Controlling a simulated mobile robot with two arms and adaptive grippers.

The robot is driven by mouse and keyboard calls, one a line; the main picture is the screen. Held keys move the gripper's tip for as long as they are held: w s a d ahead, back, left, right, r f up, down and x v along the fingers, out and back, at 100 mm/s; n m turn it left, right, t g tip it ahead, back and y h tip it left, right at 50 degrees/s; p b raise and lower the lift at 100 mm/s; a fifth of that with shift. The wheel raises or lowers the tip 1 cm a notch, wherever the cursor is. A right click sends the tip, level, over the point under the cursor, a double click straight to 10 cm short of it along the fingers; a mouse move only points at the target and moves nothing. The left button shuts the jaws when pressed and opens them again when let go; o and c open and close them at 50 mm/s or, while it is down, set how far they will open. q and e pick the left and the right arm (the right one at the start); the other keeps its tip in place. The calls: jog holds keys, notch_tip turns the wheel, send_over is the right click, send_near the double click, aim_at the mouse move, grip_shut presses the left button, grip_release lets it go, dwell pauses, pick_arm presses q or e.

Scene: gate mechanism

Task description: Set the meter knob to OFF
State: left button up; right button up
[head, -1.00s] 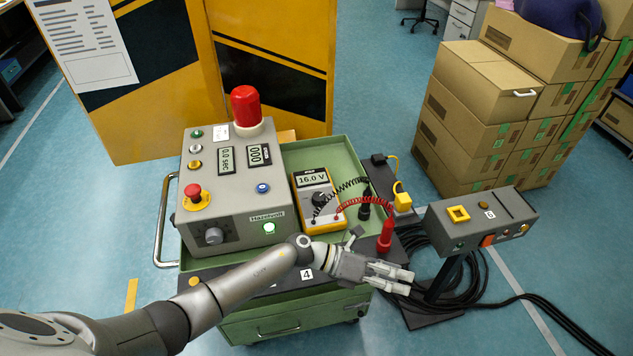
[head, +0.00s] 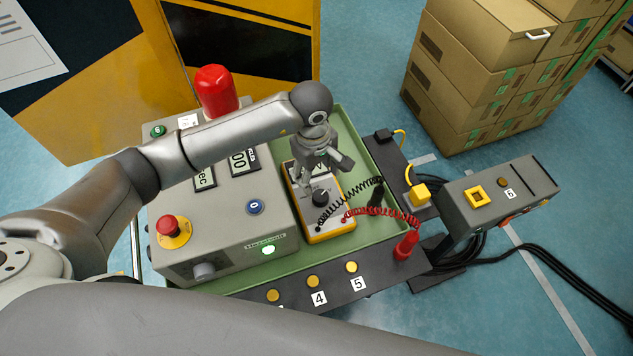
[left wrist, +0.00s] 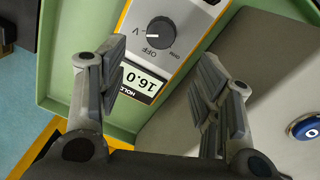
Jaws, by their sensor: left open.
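The yellow-edged meter (head: 331,231) lies in the green tray, with a dark round knob (head: 320,197) on its white face. In the left wrist view the knob (left wrist: 161,32) has a white mark that points toward the V label. The OFF label sits beside the knob, and the display (left wrist: 143,82) reads 16.0. My left gripper (head: 326,176) points down over the meter, hiding much of its display in the head view. In the left wrist view its open fingers (left wrist: 160,77) stand apart with nothing between them, the knob showing beyond them. My right gripper is not in view.
The grey control box (head: 225,225) with a red emergency button (head: 172,228) stands left of the meter. A grey switch box (head: 500,195) stands right. Stacked cartons (head: 465,85) are behind.

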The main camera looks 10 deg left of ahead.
pick_arm(q)
jog(key=p, duration=0.1)
send_over(319, 195)
jog(key=f, duration=0.4)
jog(key=shift+s+f, duration=0.3)
jog(key=shift+f, duration=0.1)
jog(key=f, duration=0.3)
jog(key=shift+w+f+p, duration=0.3)
jog(key=shift+f+p, duration=0.05)
jog(key=shift+p, duration=0.05)
jog(key=shift+f, duration=0.5)
jog(key=shift+c, duration=1)
jog(key=c, duration=0.8)
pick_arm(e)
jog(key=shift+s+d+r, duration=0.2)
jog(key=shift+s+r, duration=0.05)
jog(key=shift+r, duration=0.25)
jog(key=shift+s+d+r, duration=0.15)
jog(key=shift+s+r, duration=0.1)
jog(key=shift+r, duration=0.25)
